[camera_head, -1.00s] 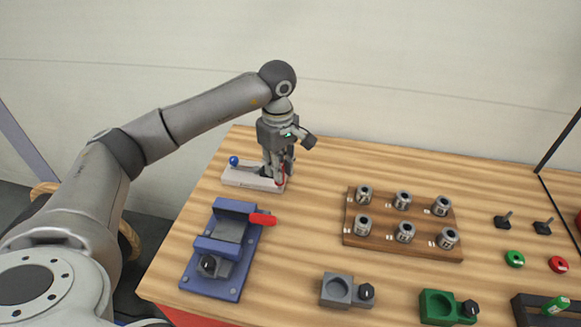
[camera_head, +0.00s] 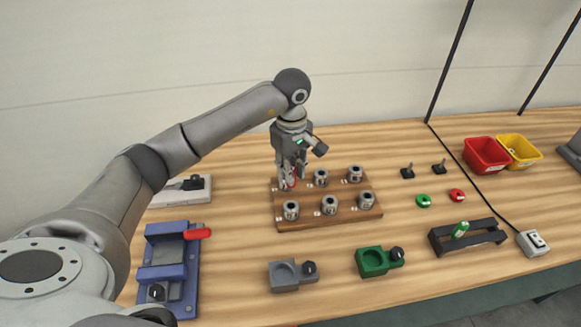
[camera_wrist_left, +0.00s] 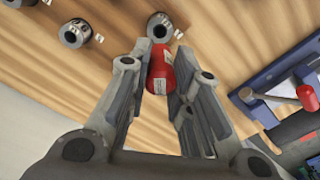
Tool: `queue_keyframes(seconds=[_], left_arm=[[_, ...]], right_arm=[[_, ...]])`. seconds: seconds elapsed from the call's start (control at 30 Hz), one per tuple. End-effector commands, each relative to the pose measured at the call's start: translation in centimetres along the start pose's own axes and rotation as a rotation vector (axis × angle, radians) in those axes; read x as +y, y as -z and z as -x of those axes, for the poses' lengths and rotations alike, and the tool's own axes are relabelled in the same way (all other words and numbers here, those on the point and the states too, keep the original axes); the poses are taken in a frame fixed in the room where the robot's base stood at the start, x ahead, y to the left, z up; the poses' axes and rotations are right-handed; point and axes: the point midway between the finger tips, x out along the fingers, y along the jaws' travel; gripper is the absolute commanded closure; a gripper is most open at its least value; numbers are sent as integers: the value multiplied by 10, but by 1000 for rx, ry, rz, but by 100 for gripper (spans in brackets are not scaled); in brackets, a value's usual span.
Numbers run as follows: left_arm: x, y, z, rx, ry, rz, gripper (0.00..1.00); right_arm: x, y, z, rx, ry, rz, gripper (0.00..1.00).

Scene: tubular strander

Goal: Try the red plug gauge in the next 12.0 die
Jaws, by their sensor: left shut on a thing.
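My left gripper (camera_head: 291,178) is shut on the red plug gauge (camera_wrist_left: 160,70), which sits between its fingers in the left wrist view. In the head view the gripper is over the back left corner of the wooden die board (camera_head: 279,222). The die there is mostly hidden behind the fingers. In the wrist view a grey die (camera_wrist_left: 160,27) lies just past the gauge's end; I cannot tell whether they touch. Other steel dies stand on the board, such as the back middle one (camera_head: 320,178) and the front left one (camera_head: 291,210). My right gripper is not in view.
A blue vise-like fixture (camera_head: 165,265) with a red handle and a white stand (camera_head: 190,190) are at left. Grey (camera_head: 286,276) and green (camera_head: 372,262) holders stand in front of the board. Red (camera_head: 485,155) and yellow (camera_head: 520,150) bins are at back right.

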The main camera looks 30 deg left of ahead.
Motion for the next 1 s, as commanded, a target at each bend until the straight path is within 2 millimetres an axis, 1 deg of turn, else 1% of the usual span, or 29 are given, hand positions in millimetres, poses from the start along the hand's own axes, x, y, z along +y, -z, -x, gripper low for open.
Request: queue_keyframes(seconds=[0.17,0.33,1.0], left_arm=[[0,0,0,1,-1,1,100],[1,0,-1,2,-3,4,100],[0,0,-53,0,-1,5,100]], right_arm=[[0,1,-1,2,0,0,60],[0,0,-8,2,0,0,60],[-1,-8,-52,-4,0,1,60]])
